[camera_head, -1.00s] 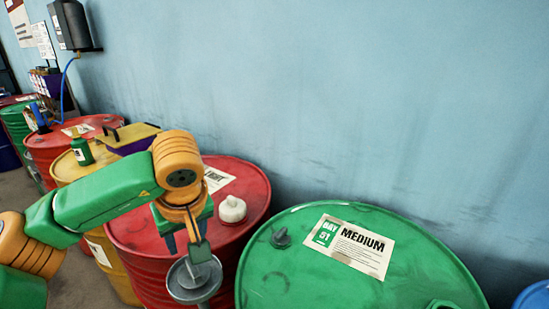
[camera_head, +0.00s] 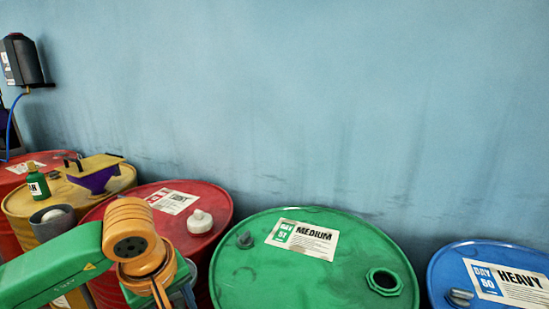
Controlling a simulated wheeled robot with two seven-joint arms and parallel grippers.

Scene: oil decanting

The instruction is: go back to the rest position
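My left arm comes in from the lower left with its green link and orange wrist joints. My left gripper (camera_head: 166,298) points down in front of the red drum (camera_head: 216,218). Its fingers are cut off by the bottom edge, so I cannot see whether they are open or hold anything. My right gripper is not in view.
A green MEDIUM drum (camera_head: 255,280) has an open bung hole (camera_head: 383,281); a blue HEAVY drum (camera_head: 450,262) stands to its right. A white cap (camera_head: 199,221) sits on the red drum. A yellow drum (camera_head: 20,203) bears a green bottle (camera_head: 37,184) and a purple-and-yellow container (camera_head: 97,178).

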